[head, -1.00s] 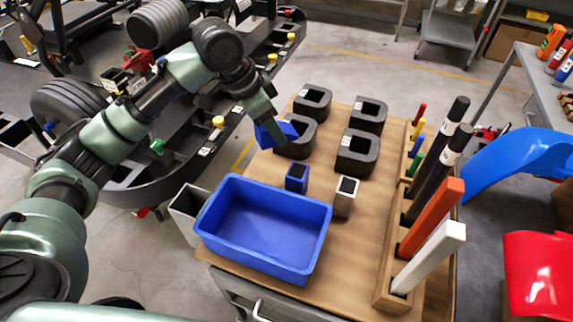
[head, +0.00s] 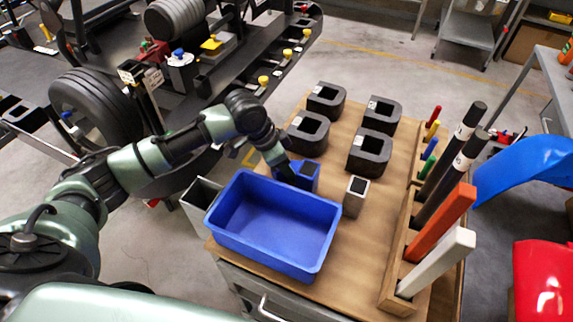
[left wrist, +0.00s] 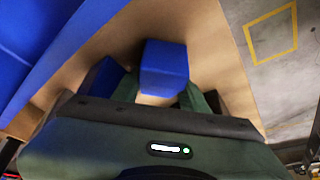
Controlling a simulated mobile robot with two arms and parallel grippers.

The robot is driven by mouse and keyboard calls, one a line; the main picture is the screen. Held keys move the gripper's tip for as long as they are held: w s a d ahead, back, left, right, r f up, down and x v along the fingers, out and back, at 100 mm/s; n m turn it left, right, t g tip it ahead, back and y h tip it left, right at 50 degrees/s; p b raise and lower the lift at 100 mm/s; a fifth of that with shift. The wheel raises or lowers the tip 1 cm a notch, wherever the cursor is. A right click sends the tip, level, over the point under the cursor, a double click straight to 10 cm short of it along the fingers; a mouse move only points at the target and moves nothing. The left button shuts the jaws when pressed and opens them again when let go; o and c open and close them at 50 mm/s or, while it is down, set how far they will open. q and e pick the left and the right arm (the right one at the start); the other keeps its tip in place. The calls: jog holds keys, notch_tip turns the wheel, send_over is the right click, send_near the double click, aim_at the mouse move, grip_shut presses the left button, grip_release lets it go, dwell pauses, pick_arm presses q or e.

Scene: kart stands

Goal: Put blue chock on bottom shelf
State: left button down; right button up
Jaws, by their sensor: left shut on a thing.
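The blue chock (left wrist: 165,68) is between the fingers of my left gripper (left wrist: 160,95) in the left wrist view. In the head view, my left gripper (head: 287,172) is low over the wooden cart top (head: 335,245), just behind the blue bin. The chock is mostly hidden there by the gripper and blends with a small blue block with a dark top (head: 309,172) beside it. I cannot tell whether the chock touches the cart top. My right gripper is out of view. No bottom shelf shows clearly.
The blue bin (head: 265,235) stands on the cart's near left. A silver block (head: 355,197) stands right of the gripper. Several black U-shaped blocks (head: 369,152) are behind. A wooden rack (head: 392,285) with bars lines the right side. A grey container (head: 199,205) is left of the cart.

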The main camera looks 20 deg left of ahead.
pick_arm(q)
jog(key=c, duration=1.1)
grip_release()
jog(key=shift+o, duration=0.2)
